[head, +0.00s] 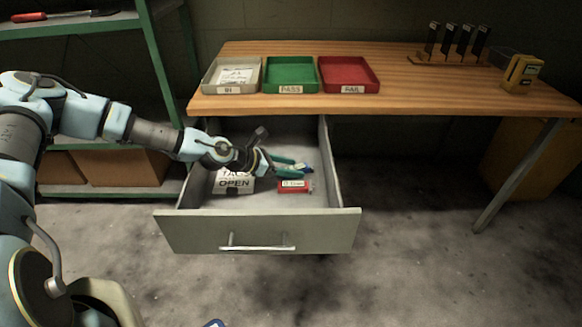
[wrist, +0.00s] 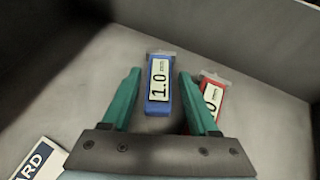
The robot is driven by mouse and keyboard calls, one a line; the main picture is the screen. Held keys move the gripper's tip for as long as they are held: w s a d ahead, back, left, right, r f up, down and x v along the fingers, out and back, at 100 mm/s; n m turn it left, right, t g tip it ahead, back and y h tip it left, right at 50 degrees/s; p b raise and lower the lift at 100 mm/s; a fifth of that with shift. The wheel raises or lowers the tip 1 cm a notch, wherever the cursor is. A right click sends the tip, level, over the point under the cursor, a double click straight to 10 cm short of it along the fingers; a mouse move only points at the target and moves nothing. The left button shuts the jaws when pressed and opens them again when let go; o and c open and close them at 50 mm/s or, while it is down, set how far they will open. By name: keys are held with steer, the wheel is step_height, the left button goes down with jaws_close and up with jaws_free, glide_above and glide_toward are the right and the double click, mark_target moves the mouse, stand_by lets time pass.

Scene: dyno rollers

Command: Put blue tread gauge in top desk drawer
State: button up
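The desk drawer (head: 258,230) is pulled open under the desk. My gripper (head: 297,168) is inside it, low over the floor. In the wrist view my gripper (wrist: 159,73) has its two green fingers spread. The blue tread gauge (wrist: 159,90), labelled 1.0, lies between them, with a gap on each side. It appears to rest on the drawer floor. In the head view the blue gauge is mostly hidden by the fingers.
A red gauge (head: 295,186) lies close beside the right finger; it also shows in the wrist view (wrist: 222,92). A white card (head: 234,182) lies at the drawer's left. On the desk are grey (head: 211,88), green (head: 269,89) and red (head: 329,90) trays.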

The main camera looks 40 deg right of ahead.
steer(key=shift+o, duration=0.5)
steer(key=shift+r, duration=0.1)
steer(key=v, duration=1.2)
steer(key=shift+b, duration=0.35)
